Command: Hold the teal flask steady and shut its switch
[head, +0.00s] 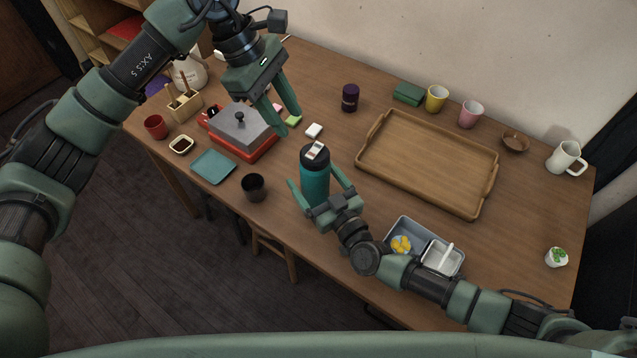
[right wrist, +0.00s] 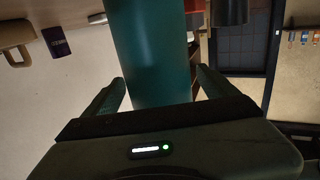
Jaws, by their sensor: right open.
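The teal flask (head: 314,184) stands upright on the wooden table near its front edge. Its dark lid carries a pale switch (head: 316,150) with a small orange-red mark; its exact position is too small to tell. My right gripper (head: 318,186) is open with its fingers on either side of the flask's body. In the right wrist view the flask (right wrist: 150,55) rises between the two fingers (right wrist: 160,92), with a visible gap at least on the left. My left gripper (head: 290,122) is open and empty, pointing down above the table, behind and left of the flask.
A dark cup (head: 253,188) stands left of the flask and a white block (head: 314,131) behind it. A grey-lidded red grill (head: 238,130) is further left. A wooden tray (head: 428,205) lies to the right, and a grey-blue divided container (head: 404,226) sits near the front edge.

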